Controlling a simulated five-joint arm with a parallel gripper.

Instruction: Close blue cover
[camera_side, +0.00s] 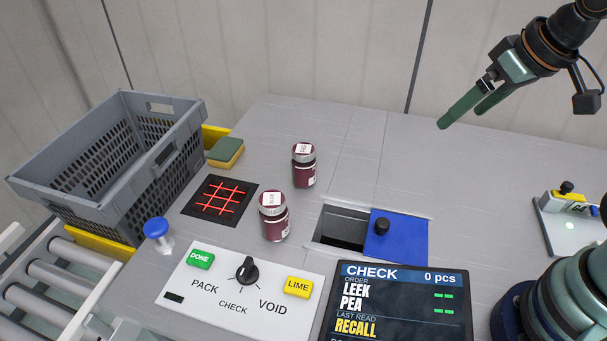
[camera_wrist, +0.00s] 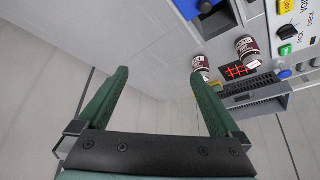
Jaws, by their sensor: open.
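The blue cover (camera_side: 405,238) is a flat square panel with a black knob (camera_side: 382,226) near its left edge. It lies on the grey counter to the right of a dark rectangular opening (camera_side: 342,226), which is uncovered for most of its width. In the wrist view the blue cover (camera_wrist: 207,6) shows only in part at the top edge. My gripper (camera_side: 461,116) is raised in the air at the upper right, above and behind the cover, and touches nothing. In the wrist view its two green fingers (camera_wrist: 161,88) are wide apart with nothing between them.
Two dark red jars (camera_side: 304,166) (camera_side: 274,217) stand left of the opening, by a red-lined scanner grid (camera_side: 219,198). A grey crate (camera_side: 110,165), a sponge (camera_side: 226,152) and a blue-topped post (camera_side: 157,230) are farther left. A dial panel (camera_side: 240,285) and CHECK screen (camera_side: 398,305) are in front.

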